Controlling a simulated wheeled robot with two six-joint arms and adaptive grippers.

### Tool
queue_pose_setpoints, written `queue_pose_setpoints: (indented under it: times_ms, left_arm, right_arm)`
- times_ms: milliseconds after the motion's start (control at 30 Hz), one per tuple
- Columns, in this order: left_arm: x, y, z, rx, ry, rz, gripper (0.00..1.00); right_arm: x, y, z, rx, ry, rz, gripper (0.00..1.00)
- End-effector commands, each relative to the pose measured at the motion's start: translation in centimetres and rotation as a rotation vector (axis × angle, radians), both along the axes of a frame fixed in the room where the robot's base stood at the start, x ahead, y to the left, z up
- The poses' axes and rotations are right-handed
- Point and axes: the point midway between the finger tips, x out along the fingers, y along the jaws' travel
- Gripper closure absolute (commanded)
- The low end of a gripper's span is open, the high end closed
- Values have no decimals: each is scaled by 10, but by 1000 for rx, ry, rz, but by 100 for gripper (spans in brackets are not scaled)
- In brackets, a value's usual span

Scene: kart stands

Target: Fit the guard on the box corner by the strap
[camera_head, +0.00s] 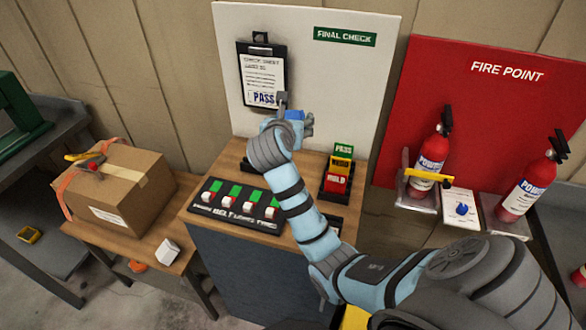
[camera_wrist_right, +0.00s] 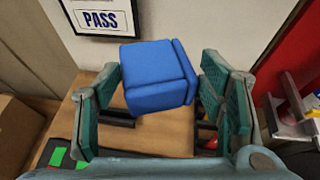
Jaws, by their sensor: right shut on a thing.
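A brown cardboard box (camera_head: 120,185) with an orange strap (camera_head: 70,183) over its left side sits on the wooden bench at the left. A small white angular piece (camera_head: 167,252), which looks like the corner guard, stands on the bench in front of the box's right side, apart from it. My right gripper (camera_head: 290,118) is in front of the white board, far to the right of the box. It is shut on a blue block (camera_wrist_right: 158,78), between its teal finger pads in the right wrist view. My left gripper is not in view.
A clipboard (camera_head: 262,80) with a sheet marked PASS hangs on the white board. Fire extinguishers (camera_head: 432,155) stand at the right.

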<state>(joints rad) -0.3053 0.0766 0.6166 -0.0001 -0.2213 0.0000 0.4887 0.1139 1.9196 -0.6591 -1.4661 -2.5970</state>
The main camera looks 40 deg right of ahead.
Motion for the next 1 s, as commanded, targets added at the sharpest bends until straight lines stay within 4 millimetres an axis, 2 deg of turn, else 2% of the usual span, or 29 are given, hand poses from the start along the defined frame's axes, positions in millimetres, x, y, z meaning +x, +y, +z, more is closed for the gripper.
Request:
queue_pose_setpoints:
  times_ms: [67, 300, 400, 567, 700, 767, 1000]
  left_arm:
    - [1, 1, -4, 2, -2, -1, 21]
    - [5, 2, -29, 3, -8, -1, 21]
    - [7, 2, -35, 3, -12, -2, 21]
    - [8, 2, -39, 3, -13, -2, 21]
    - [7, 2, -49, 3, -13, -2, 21]
    - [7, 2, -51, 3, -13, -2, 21]
    - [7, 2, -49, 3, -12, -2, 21]
  right_arm:
    - [-1, 1, -20, -1, 7, 13, 51]
    - [-3, -1, -116, 0, 9, 6, 51]
    - [-3, -1, -143, -1, 7, 5, 51]
    - [-2, -1, -162, 0, 4, 3, 52]
    - [-2, -1, -191, -1, 6, 4, 52]
    - [-2, -1, -199, 0, 5, 4, 52]
    - [-2, -1, -197, 0, 2, 4, 52]
